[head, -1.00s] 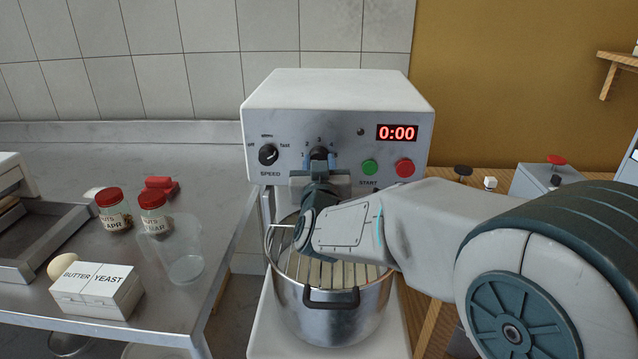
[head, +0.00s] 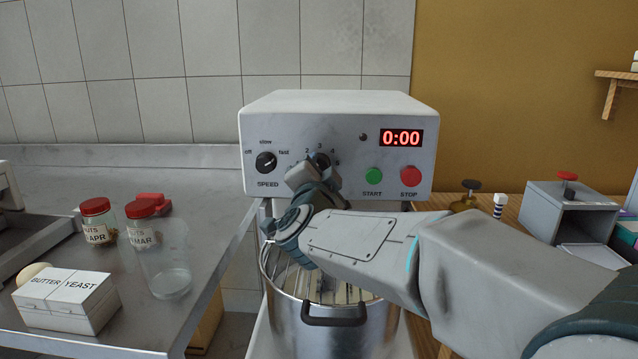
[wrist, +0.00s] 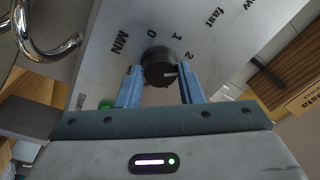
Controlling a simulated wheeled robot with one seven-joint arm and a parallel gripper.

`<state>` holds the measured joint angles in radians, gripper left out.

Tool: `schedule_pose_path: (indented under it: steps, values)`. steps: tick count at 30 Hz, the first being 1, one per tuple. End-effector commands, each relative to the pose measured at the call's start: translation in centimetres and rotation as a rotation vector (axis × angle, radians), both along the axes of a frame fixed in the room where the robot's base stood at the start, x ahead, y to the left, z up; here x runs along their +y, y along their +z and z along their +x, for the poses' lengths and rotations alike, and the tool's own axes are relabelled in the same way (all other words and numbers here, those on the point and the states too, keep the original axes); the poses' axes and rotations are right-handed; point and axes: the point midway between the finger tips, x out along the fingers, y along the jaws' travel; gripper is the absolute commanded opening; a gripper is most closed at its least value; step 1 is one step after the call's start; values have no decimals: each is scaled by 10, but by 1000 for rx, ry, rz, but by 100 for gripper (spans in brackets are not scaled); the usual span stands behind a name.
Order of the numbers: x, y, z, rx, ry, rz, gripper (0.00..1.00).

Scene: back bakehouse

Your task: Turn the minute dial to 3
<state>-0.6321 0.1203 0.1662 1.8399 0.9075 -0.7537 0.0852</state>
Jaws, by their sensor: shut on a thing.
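My gripper (head: 316,170) is shut on the dial and rolled to a slant. In the wrist view the dial (wrist: 158,64) sits between the two blue fingers (wrist: 160,74). The 3 is hidden there, so I cannot tell exactly what the mark meets. The red display (head: 401,138) reads 0:00.
The speed knob (head: 265,162) is left of the dial; the green start button (head: 373,176) and red stop button (head: 410,176) are close on its right. The steel bowl (head: 335,325) with its wire guard is below my arm. Jars (head: 98,222) stand on the left bench.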

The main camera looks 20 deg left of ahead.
Motion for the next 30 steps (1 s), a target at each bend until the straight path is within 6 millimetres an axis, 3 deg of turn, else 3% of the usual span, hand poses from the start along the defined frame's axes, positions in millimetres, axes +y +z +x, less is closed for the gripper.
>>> schedule_pose_path:
  steps: [15, 30]
  values:
    - [2, -2, 0, 105, 2, 437, 11]
    - [2, 0, 0, 150, 1, 621, 11]
